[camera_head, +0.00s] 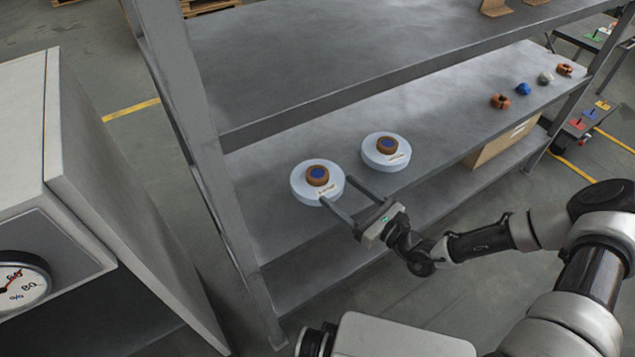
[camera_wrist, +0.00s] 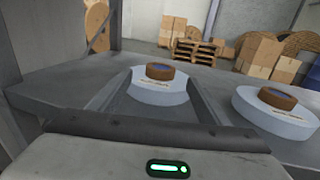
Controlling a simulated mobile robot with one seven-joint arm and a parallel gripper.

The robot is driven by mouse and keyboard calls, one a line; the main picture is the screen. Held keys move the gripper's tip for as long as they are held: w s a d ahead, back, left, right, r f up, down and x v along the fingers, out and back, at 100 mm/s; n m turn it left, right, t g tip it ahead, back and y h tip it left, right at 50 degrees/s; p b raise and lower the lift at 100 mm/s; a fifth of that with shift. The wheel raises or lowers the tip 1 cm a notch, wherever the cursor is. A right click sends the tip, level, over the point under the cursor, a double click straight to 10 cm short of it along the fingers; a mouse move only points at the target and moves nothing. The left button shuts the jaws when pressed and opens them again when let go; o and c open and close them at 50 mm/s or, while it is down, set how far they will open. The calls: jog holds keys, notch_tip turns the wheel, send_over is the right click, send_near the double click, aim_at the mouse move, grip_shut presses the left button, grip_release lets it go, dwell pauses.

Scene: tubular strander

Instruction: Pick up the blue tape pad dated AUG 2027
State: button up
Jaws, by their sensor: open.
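Two pale blue round tape pads lie flat on the middle shelf, each with a brown ring with a blue centre on top and a small light label on its front. The left pad (camera_head: 300,190) shows between my fingers in the wrist view (camera_wrist: 143,94). The right pad (camera_head: 386,166) stands clear of my gripper and is at the right in the wrist view (camera_wrist: 262,119). The label print is too small to read for a date. My gripper (camera_head: 335,191) is open, its fingertips at the near edge of the left pad, with nothing held.
The metal shelf (camera_head: 260,225) has an upright post (camera_head: 205,150) left of the pads and an upper shelf (camera_head: 330,60) above. Several small brown, blue and grey items lie at its far right end. A cardboard box (camera_head: 500,143) sits on the lower level. A cabinet with a gauge (camera_head: 20,283) stands at left.

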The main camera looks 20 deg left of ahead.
aim_at(326, 180)
jog(key=b+x, duration=0.1)
jog(key=x, duration=0.7)
jog(key=shift+d+f+b, duration=0.1)
jog(key=shift+b, duration=0.2)
jog(key=c, duration=1.3)
